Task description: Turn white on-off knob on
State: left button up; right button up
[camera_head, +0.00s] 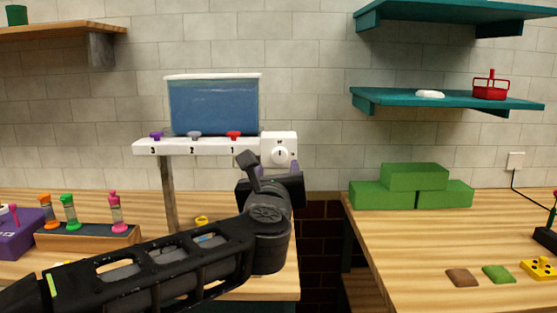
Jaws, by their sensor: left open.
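The white on-off knob (280,153) is a round dial with a dark mark on its face, on a white square box at the right end of the white shelf (213,147). My left gripper (279,168) is just below and in front of the knob, seen from behind. It is open, with purplish parts showing at either side under the knob. The gripper body hides the lower part of the box, and I cannot tell whether the fingers touch the knob. My right gripper is not in view.
A blue water tank (213,105) stands on the shelf above purple, grey and red valves numbered 3, 2 and 1. Small bottles (117,212) stand in a rack at the left. Green blocks (413,186) sit on the right table. A gap separates the two tables.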

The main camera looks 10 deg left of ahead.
aim_at(279, 157)
pick_arm(q)
jog(key=w, duration=0.2)
jog(key=w+a+p, duration=0.1)
jog(key=w, duration=0.4)
jog(key=shift+w+a+p, duration=0.15)
jog(key=shift+w+p, duration=0.2)
jog(key=shift+p, duration=0.05)
jog(key=shift+c, duration=0.5)
grip_shut()
